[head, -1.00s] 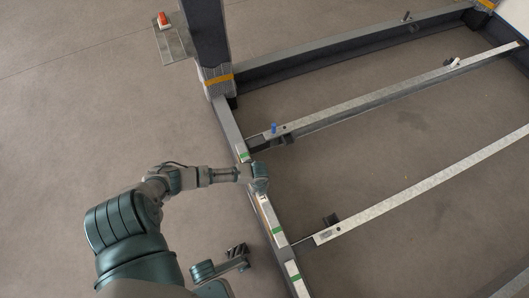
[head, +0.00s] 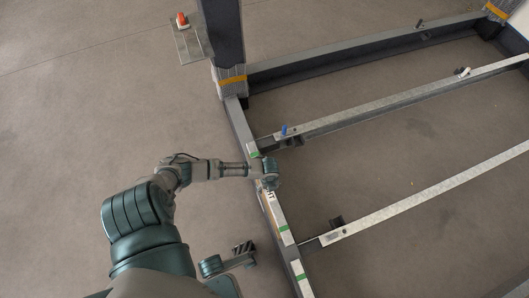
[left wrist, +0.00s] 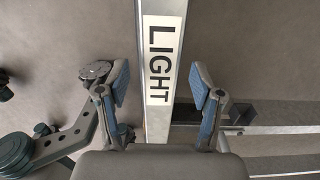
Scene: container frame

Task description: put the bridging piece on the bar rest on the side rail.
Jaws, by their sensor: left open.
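My left gripper (head: 270,178) is over the side rail (head: 238,120), and its fingers are too small to make out in the head view. In the left wrist view the gripper (left wrist: 158,84) is open, one finger on each side of a pale bar labelled LIGHT (left wrist: 158,52), apart from it. This bar shows in the head view as a white strip (head: 279,216) with green marks along the rail. I cannot tell for sure whether it is the bridging piece. A dark bracket (head: 336,222) sits by the near crossbar; I cannot tell which part is the bar rest.
Two long crossbars run off to the right, the far one (head: 400,101) with a blue peg (head: 284,130) and the near one (head: 430,192). A dark post (head: 222,35) stands at the rail's far end, beside a plate with a red button (head: 182,20). The left floor is open.

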